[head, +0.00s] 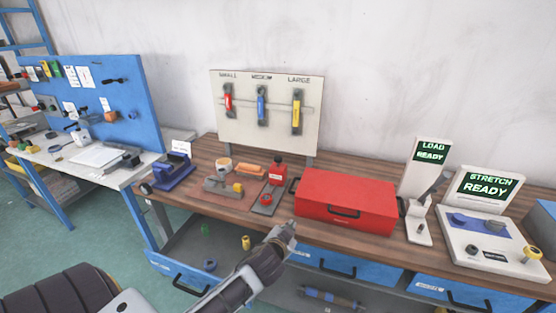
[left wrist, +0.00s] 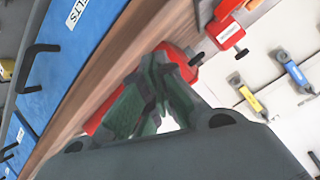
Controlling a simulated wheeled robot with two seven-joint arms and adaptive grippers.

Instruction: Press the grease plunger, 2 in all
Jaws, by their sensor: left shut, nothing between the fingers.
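What looks like the grease plunger is a red upright block (head: 278,174) with a black knob on top. It stands on the wooden bench, behind a grey plate with a red ring on it. A red part with a black knob (left wrist: 230,32), which seems to be the same device, shows at the top of the left wrist view. My left gripper (head: 288,230) is shut and empty, in front of the bench edge and below the red toolbox. Its closed fingers also show in the left wrist view (left wrist: 155,95). My right gripper is not in view.
A red toolbox (head: 345,200) sits right of the device. A blue vise (head: 175,172) and small tools are to the left. A board with red, blue and yellow tools (head: 262,110) stands behind. An open drawer (head: 200,255) juts out below. Two screens read READY at right.

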